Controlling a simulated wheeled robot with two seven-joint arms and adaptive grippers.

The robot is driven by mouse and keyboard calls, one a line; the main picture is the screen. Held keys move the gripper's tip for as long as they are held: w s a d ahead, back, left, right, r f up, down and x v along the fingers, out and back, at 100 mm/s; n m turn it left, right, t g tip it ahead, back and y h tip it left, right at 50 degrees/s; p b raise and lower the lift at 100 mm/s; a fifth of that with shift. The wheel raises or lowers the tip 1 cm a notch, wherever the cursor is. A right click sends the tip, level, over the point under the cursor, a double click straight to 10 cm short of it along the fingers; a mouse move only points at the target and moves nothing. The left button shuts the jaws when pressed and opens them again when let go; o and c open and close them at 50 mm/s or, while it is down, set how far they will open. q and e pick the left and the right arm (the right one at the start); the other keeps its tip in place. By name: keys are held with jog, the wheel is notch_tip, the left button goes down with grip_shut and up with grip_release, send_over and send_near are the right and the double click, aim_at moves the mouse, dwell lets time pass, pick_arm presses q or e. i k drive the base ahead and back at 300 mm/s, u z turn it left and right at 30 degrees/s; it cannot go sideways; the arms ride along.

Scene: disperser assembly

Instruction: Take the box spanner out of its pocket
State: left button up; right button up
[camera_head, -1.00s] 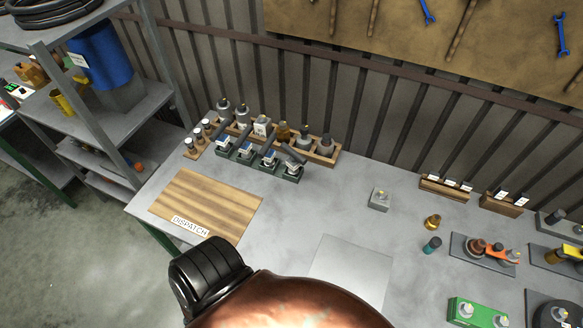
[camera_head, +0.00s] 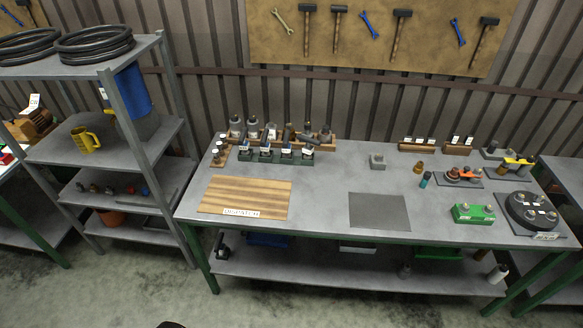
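A dark green rack (camera_head: 276,157) with several labelled pockets stands at the back left of the grey workbench (camera_head: 325,178). Dark handles and tools stick up from its pockets, and a dark cylindrical piece (camera_head: 306,138) lies tilted over the right pocket. At this size I cannot tell which of these is the box spanner. Neither of my grippers is in view. Only a small dark part, which I cannot identify, shows at the bottom edge.
A wooden holder (camera_head: 327,140) with bottles stands behind the rack. A wooden board marked DISPATCH (camera_head: 245,196) and a grey plate (camera_head: 379,210) lie in front. A green block (camera_head: 474,213) and a black round fixture (camera_head: 531,211) are at right. Shelving (camera_head: 108,152) stands left.

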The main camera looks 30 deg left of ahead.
aim_at(308, 148)
jog(key=k, duration=0.2)
jog(key=u, duration=1)
